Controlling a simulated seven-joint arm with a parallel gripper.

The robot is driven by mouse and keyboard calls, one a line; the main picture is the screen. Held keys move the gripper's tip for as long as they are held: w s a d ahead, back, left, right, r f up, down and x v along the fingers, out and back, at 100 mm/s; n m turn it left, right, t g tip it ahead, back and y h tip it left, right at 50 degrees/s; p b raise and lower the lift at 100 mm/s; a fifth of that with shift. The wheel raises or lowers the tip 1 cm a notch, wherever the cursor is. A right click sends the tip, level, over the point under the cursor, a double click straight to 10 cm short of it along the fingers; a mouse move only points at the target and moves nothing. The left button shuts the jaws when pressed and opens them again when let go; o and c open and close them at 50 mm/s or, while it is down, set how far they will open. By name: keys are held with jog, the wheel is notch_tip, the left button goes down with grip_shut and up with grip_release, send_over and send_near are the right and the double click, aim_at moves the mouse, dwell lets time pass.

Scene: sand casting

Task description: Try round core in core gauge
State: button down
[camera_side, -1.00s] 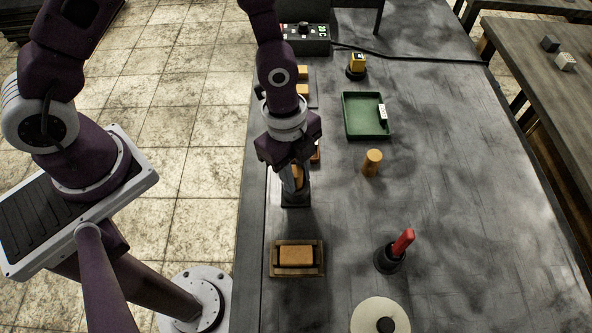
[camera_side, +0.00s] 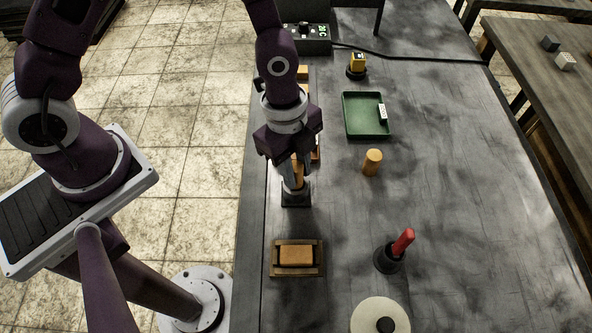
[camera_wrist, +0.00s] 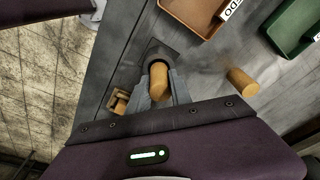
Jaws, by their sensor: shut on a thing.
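My gripper (camera_side: 291,178) points down over the core gauge, with its fingers closed on a tan round core (camera_side: 297,171). The core gauge (camera_side: 296,198) is a small dark block on the near left part of the bench. In the wrist view the core (camera_wrist: 158,82) stands between the fingers, and its far end is at the round dark opening of the gauge (camera_wrist: 157,50). I cannot tell how deep the core sits in the opening. The fingers partly hide the core and gauge in the side view.
Another tan cylinder (camera_side: 372,162) stands upright to the right. Behind it is a green tray (camera_side: 349,120) with a white label. A wooden box (camera_side: 273,259) holding a tan block lies in front of the gauge. A red-handled tool (camera_side: 403,241) stands in a dark holder at front right.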

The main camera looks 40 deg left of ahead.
jog(key=shift+r, duration=1.4)
jog(key=shift+r, duration=2)
